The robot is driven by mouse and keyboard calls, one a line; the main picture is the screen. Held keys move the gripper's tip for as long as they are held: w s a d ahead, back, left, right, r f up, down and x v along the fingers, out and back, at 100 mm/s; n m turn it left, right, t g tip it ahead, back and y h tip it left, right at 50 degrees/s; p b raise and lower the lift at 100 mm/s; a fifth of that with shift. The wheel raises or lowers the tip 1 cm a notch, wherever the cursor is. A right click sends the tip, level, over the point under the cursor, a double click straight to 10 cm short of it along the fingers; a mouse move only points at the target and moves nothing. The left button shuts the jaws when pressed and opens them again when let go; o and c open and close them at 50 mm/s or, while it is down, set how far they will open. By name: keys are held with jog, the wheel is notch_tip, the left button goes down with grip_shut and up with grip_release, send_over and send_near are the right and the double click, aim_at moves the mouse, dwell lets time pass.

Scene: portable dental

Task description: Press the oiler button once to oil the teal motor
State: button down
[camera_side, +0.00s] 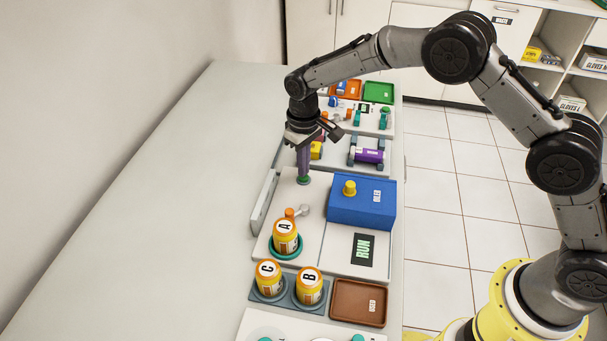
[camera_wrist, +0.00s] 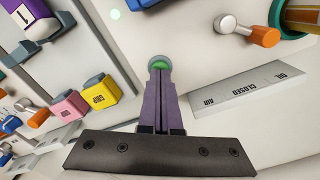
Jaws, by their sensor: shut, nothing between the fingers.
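My gripper (camera_side: 304,178) points straight down with its fingers together. Its tips are at a small round green piece (camera_side: 304,181) on the white board, left of the blue box. In the wrist view the fingers (camera_wrist: 161,75) meet at the same green piece with a grey-green rim; contact cannot be told. The blue box (camera_side: 340,206) has a yellow knob (camera_side: 349,187) on top and a small label, hard to read. Which part is the oiler button is not clear. Small teal parts (camera_side: 384,118) lie on the far board; I cannot tell if one is the teal motor.
An orange-handled lever (camera_side: 291,212) is near my gripper, by a plate (camera_wrist: 245,95) marked OIL, CLOSED, AIR. A screen (camera_side: 363,250) reads RUN. Jars A (camera_side: 286,238), B (camera_side: 309,288) and C (camera_side: 269,281) stand in front. A purple motor (camera_side: 369,156) lies behind.

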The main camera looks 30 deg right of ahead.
jog(key=shift+r, duration=3)
jog(key=d+r+t, duration=0.1)
jog(key=d+r, duration=0.1)
jog(key=r, duration=0.4)
jog(key=d+r+t, duration=0.1)
jog(key=d+r, duration=0.2)
jog(key=r, duration=0.3)
jog(key=s+d+r+m+t, duration=0.2)
jog(key=s+d+r, duration=0.4)
jog(key=s+r, duration=0.5)
jog(key=s+d+r+t, duration=0.2)
jog(key=s+d, duration=0.2)
jog(key=s, duration=0.9)
jog(key=s+d+f+m, duration=0.1)
jog(key=s+f, duration=0.8)
jog(key=s, duration=0.2)
jog(key=shift+d, duration=0.15)
